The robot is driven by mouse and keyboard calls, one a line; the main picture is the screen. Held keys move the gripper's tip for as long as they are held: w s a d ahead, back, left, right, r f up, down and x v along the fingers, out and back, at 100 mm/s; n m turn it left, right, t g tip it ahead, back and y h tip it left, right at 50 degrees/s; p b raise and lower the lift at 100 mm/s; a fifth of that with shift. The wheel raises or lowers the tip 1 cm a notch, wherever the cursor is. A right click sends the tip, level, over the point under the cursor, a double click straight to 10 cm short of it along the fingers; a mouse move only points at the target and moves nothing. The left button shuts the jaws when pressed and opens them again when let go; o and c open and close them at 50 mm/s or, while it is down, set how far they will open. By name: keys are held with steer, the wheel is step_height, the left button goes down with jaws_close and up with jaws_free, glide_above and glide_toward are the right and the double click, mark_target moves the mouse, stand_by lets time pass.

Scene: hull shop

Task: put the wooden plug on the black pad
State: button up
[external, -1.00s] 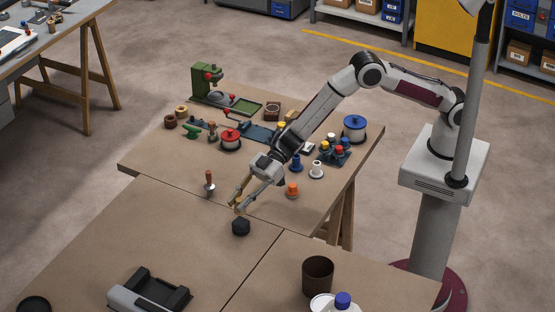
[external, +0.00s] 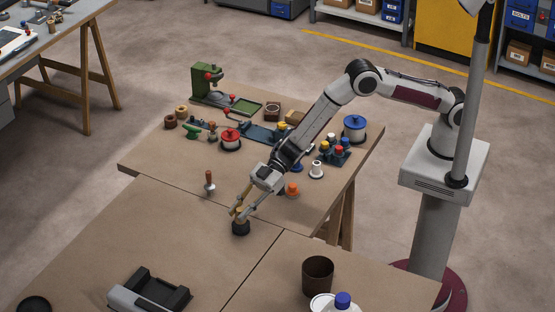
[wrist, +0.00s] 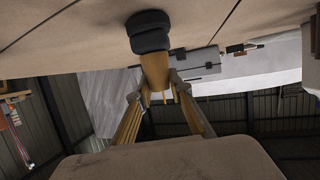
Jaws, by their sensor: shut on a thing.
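The wooden plug (wrist: 154,70) is light brown and sits between the fingertips of my gripper (wrist: 160,88) in the wrist view. In the external view, my gripper (external: 241,212) points down over a small, dark, rounded block, which I take for the black pad (external: 240,229). This pad also shows in the wrist view (wrist: 149,22) as stacked dark tiers. The plug's far end meets or overlaps the pad's near side in the picture. I cannot tell whether they touch. The fingers hide part of the plug in the external view.
A wooden-handled tool (external: 209,182) stands left of my gripper, and an orange-topped piece (external: 292,190) stands to the right. A brown cup (external: 317,274) and a grey-black holder (external: 150,291) are nearer the front. The tabletop around the pad is clear.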

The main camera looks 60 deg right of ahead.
steer(key=shift+f, duration=0.1)
steer(key=o, duration=0.8)
steer(key=shift+r, duration=0.2)
steer(key=v, duration=1.2)
steer(key=shift+w, duration=0.1)
stand_by(0.8)
